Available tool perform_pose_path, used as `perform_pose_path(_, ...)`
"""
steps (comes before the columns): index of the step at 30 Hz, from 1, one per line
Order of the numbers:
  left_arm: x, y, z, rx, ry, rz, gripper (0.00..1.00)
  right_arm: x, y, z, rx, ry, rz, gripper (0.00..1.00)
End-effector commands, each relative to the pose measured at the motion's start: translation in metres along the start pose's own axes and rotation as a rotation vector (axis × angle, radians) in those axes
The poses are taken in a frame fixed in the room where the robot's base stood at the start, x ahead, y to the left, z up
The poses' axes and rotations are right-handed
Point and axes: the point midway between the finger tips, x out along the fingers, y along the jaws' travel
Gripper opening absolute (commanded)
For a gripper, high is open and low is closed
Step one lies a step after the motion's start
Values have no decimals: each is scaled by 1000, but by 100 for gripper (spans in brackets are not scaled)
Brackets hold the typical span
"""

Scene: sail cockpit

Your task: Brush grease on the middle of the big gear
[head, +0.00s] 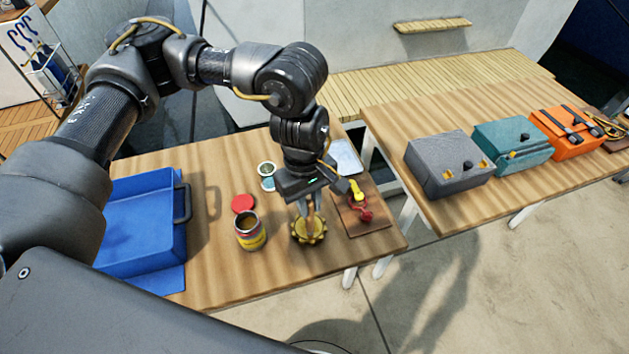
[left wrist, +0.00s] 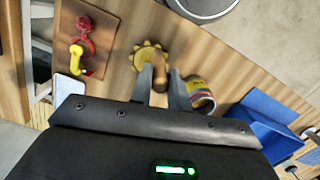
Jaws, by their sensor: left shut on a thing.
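The big gear (head: 309,232) is a brass-yellow toothed wheel lying on the wooden table; it also shows in the left wrist view (left wrist: 147,53). My left gripper (head: 311,207) is straight above the gear, pointing down. It is shut on a brown wooden handle (left wrist: 160,71), which I take for the brush. The brush's tip is hidden, so I cannot tell whether it touches the gear. An open grease tin (head: 250,231) with a yellow and red label stands left of the gear. Its red lid (head: 243,203) lies behind it. My right gripper is not in view.
A blue toolbox (head: 140,225) stands at the table's left. A brown board (head: 362,217) with yellow and red parts lies right of the gear. A small round can (head: 267,175) and a pale tray (head: 346,157) are behind. Several cases, one grey (head: 449,165), stand on another table.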

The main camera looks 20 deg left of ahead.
Motion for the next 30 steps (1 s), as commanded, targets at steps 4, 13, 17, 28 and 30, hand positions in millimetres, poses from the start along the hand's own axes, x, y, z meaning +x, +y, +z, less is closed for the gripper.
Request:
perform_pose_path(4,-27,-1,2,-5,2,3,0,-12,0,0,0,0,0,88)
perform_pose_path(13,-54,-2,4,-7,2,3,0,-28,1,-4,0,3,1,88)
perform_pose_path(17,-66,-3,6,-9,2,3,0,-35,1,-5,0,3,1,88)
perform_pose_path(28,-78,-4,6,-13,1,2,0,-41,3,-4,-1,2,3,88)
perform_pose_path(30,-78,-4,7,-13,1,2,0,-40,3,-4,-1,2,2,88)
